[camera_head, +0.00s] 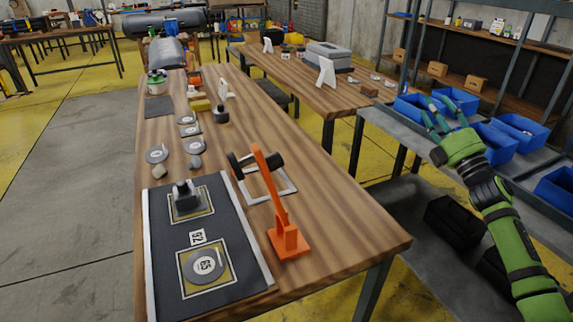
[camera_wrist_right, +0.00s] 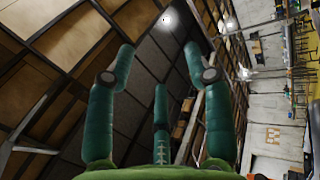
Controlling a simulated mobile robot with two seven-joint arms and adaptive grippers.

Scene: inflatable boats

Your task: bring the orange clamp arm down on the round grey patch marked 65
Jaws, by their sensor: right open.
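The orange clamp arm (camera_head: 268,180) stands up, leaning, from its orange base (camera_head: 289,244) at the right edge of the dark mat on the wooden table. A black part sits near its upper end. The round grey patch marked 65 (camera_head: 204,267) lies flat on a yellow square at the near end of the mat, left of the clamp base. My right gripper (camera_head: 437,116) is off to the right of the table, raised near the blue bins, open and empty. Its spread green fingers also show in the right wrist view (camera_wrist_right: 160,85). My left gripper is not in view.
The dark mat (camera_head: 222,237) also bears a dark grey block (camera_head: 185,197) on a second square and a label 92 (camera_head: 197,237). Loose round patches (camera_head: 157,154) lie farther back. Blue bins (camera_head: 522,127) stand right. The table's front right is clear.

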